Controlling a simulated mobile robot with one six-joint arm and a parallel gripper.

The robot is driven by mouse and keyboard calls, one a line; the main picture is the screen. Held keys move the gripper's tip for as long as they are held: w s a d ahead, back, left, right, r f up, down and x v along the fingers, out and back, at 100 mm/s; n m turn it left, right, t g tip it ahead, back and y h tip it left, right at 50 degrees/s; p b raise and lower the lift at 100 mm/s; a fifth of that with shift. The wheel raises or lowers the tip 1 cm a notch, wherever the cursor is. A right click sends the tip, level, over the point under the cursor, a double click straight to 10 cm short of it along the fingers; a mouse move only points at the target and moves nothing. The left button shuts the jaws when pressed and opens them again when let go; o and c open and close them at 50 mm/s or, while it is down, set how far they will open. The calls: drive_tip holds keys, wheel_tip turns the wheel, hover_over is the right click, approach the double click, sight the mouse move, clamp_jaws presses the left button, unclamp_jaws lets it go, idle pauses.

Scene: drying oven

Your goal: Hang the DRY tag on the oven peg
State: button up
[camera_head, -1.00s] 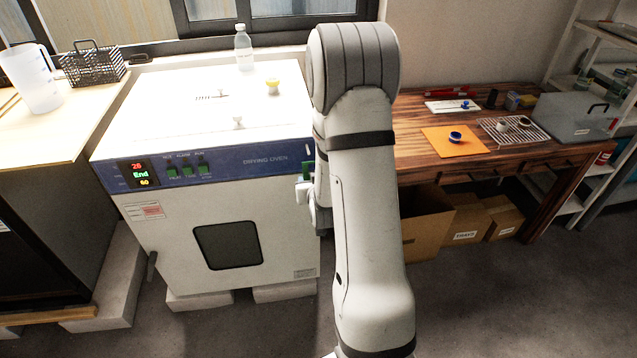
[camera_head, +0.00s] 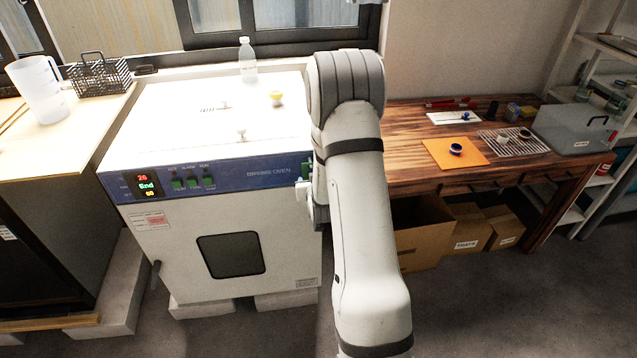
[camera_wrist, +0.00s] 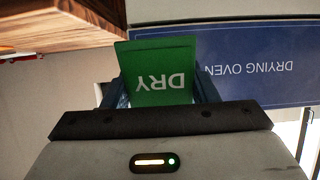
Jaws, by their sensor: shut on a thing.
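The green DRY tag (camera_wrist: 157,75) is in my gripper (camera_wrist: 157,98) in the wrist view, with its lettering upside down there. My gripper is shut on it, and the jaws hide its lower part. A green sliver of the tag shows beside my arm in the head view (camera_head: 307,170). The drying oven (camera_head: 220,205) stands at the left, and its blue front panel (camera_wrist: 252,65) is close beyond the tag in the wrist view. My gripper is at the panel's right end, mostly hidden behind my arm. I cannot make out the peg in either view.
A wooden table (camera_head: 405,150) with an orange mat (camera_head: 440,155) stands right of my arm, with cardboard boxes (camera_head: 425,225) below. The floor in front is clear.

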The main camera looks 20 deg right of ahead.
drive_tip(key=shift+b+x, duration=0.9)
drive_tip(key=shift+x, duration=0.65)
drive_tip(key=shift+w, duration=0.1)
drive_tip(key=shift+r, duration=0.1)
drive_tip(key=o, duration=1.1)
